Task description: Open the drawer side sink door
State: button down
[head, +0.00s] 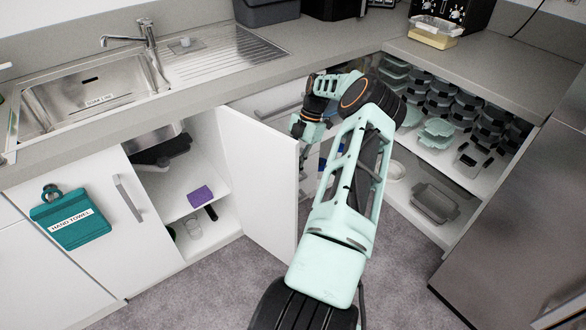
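The cabinet door (258,178) beside the drawer stands swung out from the sink cabinet, about at right angles to its front. Its inner face is turned to the left and the inside of the cabinet shows. My gripper (302,135) is by the upper free edge of this door, at its far right side. I cannot tell whether it touches the door, and its fingers are too small and partly hidden to judge. The door's outer face and handle are mostly hidden. The drawer (275,102) to the right is closed.
The other sink door (85,232) is closed, with a vertical handle and a teal hand towel (72,218). Inside the cabinet are a purple sponge (200,195) and a glass. Open shelves with containers (437,133) are at right, beside a steel fridge (515,225). Grey floor lies below.

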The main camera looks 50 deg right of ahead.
jog(key=c, duration=1.9)
grip_release()
jog(key=shift+c, duration=0.2)
jog(key=v, duration=1.2)
jog(key=shift+d, duration=0.1)
jog(key=shift+w, duration=0.1)
